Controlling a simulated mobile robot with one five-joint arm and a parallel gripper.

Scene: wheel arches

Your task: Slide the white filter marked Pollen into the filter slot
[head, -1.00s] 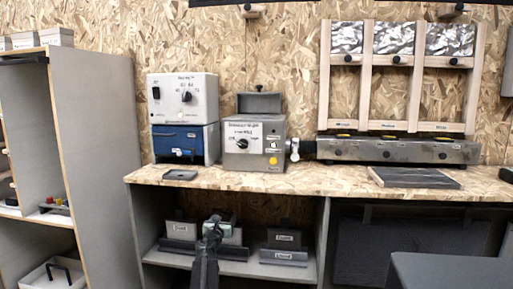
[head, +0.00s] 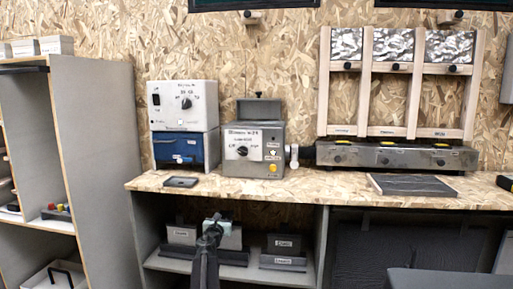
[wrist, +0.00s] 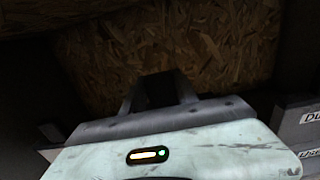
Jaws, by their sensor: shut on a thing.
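My gripper (head: 213,228) reaches from below to the lower shelf under the bench. Its jaws are shut on a white block, which I take as the white filter (head: 232,240), standing in a dark grey holder on the shelf. Its label is hidden behind my gripper, so I cannot read Pollen on it. In the wrist view my gripper (wrist: 160,92) is seen close up, its pale casing covering the lower part, and the filter is mostly hidden. I cannot tell for sure which opening is the filter slot.
A similar labelled block (head: 181,235) stands to the left. Another (head: 284,244) stands to the right in a holder (head: 284,263). The bench top (head: 330,182) is close above. A grey machine (head: 254,148), a blue box (head: 186,147) and a wooden rack (head: 365,100) stand over it.

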